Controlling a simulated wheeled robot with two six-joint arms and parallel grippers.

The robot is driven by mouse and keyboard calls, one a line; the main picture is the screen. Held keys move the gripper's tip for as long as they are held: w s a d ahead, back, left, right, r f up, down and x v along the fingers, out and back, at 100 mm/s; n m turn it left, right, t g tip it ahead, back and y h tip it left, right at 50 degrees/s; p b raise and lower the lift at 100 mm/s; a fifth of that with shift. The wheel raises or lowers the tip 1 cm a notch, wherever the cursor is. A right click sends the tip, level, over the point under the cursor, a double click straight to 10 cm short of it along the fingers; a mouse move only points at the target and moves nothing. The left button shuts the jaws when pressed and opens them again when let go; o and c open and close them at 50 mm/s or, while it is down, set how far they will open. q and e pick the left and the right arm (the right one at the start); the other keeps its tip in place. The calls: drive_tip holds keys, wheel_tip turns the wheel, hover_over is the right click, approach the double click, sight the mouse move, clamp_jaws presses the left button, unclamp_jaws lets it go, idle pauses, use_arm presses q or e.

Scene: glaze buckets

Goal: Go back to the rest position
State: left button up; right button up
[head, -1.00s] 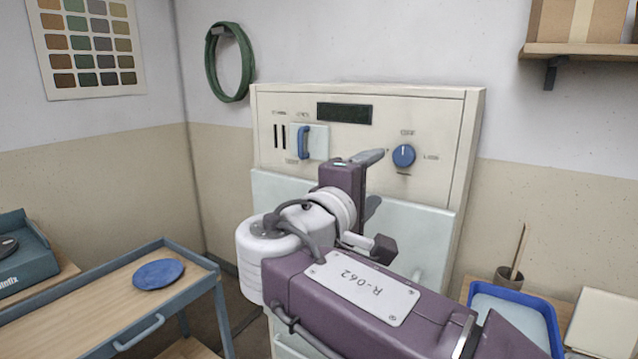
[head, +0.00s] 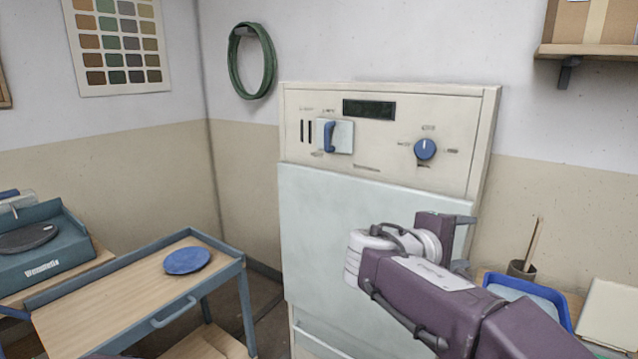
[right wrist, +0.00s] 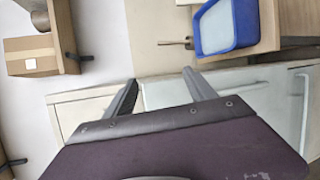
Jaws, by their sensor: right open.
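My right gripper (head: 466,242) is open and empty in front of the right side of the cream cabinet (head: 490,130). In the right wrist view its two fingers (right wrist: 160,78) stand apart with nothing between them. The cabinet's panel carries a blue lever (head: 330,137) on a white plate, a round blue knob (head: 425,149) and a dark display (head: 369,110). The gripper is below the knob and clear of it. My right arm hides the lower right of the pale cabinet front (head: 330,230). My left gripper is not in view.
A wooden-topped cart (head: 110,290) with a blue disc (head: 187,260) stands at left, beside a teal box (head: 45,265). At right are a blue tray (head: 556,298) and a brush pot (head: 521,270). A wall shelf (head: 590,50) holds a cardboard box. A green hose (head: 233,75) hangs on the wall.

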drive_tip(key=s+d+f+m+g+y, duration=0.1)
drive_tip(key=s+d+f+g+y, duration=0.2)
drive_tip(key=f, duration=0.7)
drive_tip(key=s+d+f+m+g+y, duration=0.1)
drive_tip(key=s+f+g, duration=0.3)
drive_tip(key=f, duration=0.6)
drive_tip(key=s+a+f+m+g+y, duration=0.1)
drive_tip(key=s+a+f+m+y, duration=0.25)
drive_tip(key=s+a+f, duration=0.35)
drive_tip(key=s+a+f+m+y, duration=0.35)
drive_tip(key=s+f+y, duration=0.2)
drive_tip(key=f, duration=0.35)
wheel_tip(320, 180, up, 16)
drive_tip(key=w+a+p, duration=0.1)
drive_tip(key=w+p, duration=0.1)
drive_tip(key=p, duration=1.3)
drive_tip(key=shift+a+f+t, duration=0.25)
drive_tip(key=shift+t, duration=0.15)
drive_tip(key=shift+w+p, duration=0.1)
drive_tip(key=shift+p, duration=0.2)
